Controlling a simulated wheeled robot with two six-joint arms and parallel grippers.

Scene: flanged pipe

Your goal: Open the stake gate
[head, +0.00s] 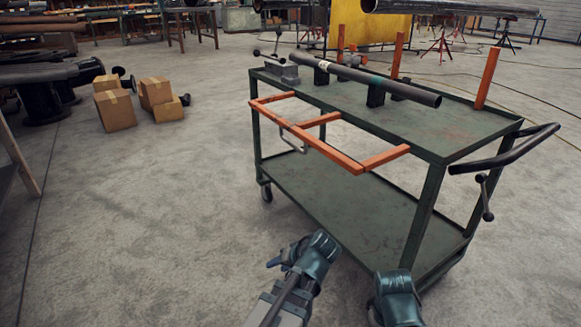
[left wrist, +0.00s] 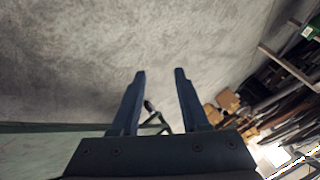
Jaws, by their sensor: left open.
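The stake gate (head: 322,151) is an orange frame on the near long side of a green cart (head: 437,200). It juts outward from the cart at about deck height, its side bars running back to the deck edge. A bent grey metal handle (head: 291,139) hangs at its outer bar. My left gripper (head: 277,262) is low in front of the cart, apart from the gate. In the left wrist view its two fingers (left wrist: 160,76) are spread with nothing between them. My right arm shows at the bottom edge; its fingers cannot be made out.
A dark pipe (head: 372,80) lies on black supports on the deck, with upright orange stakes (head: 487,78) behind. A black push handle (head: 505,149) sticks out right. Cardboard boxes (head: 115,109) stand on the floor at left, also in the left wrist view (left wrist: 229,100).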

